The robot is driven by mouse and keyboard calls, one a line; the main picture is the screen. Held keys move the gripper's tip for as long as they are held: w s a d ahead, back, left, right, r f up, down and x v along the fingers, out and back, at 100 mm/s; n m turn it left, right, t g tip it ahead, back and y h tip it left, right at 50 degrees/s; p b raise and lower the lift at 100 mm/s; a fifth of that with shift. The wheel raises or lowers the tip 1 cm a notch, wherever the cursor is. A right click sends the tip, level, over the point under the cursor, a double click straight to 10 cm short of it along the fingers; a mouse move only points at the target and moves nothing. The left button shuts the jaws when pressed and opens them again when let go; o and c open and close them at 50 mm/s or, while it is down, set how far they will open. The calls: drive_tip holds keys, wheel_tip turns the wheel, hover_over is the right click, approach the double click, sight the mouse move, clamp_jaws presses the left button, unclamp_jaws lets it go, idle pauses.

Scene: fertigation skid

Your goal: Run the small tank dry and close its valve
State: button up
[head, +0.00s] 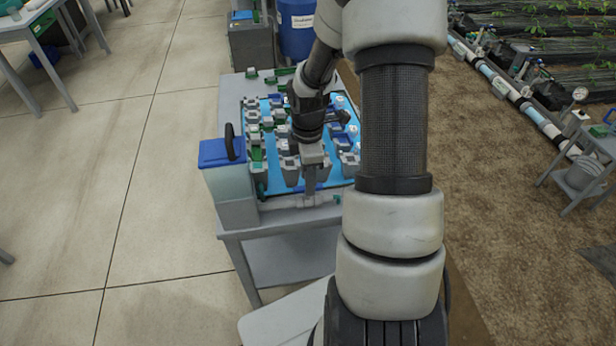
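A small pale tank (232,190) with a blue lid (222,151) stands at the front left corner of a grey bench. A black loop-shaped handle (232,142) rises above the lid. I cannot see the liquid level inside. A grey pipe (288,202) runs along the bench's front edge, right of the tank. My gripper (311,188) points down over the front of the bench, to the right of the tank and close above the pipe. Its fingers are too small to tell whether they are open or touch anything. I cannot make out a valve clearly; my arm hides part of the bench.
Several grey and green fittings stand on a blue panel (283,182) on the bench. A blue barrel (297,35) and a grey cabinet (252,50) stand behind. A side table with a bucket (583,172) is at the right.

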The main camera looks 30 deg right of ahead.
drive_tip(key=shift+f+b, duration=1.45)
drive_tip(key=shift+f, duration=0.85)
drive_tip(key=shift+c, duration=0.5)
clamp_jaws()
drive_tip(key=m+b, duration=0.1)
drive_tip(key=m, duration=0.2)
drive_tip(key=shift+f, duration=0.1)
drive_tip(key=m, duration=0.7)
drive_tip(key=shift+b, duration=0.4)
drive_tip(key=m, duration=0.4)
drive_tip(key=shift+m, duration=0.3)
drive_tip(key=m, duration=0.4)
drive_tip(key=shift+m, duration=0.4)
drive_tip(key=shift+o, duration=0.5)
unclamp_jaws()
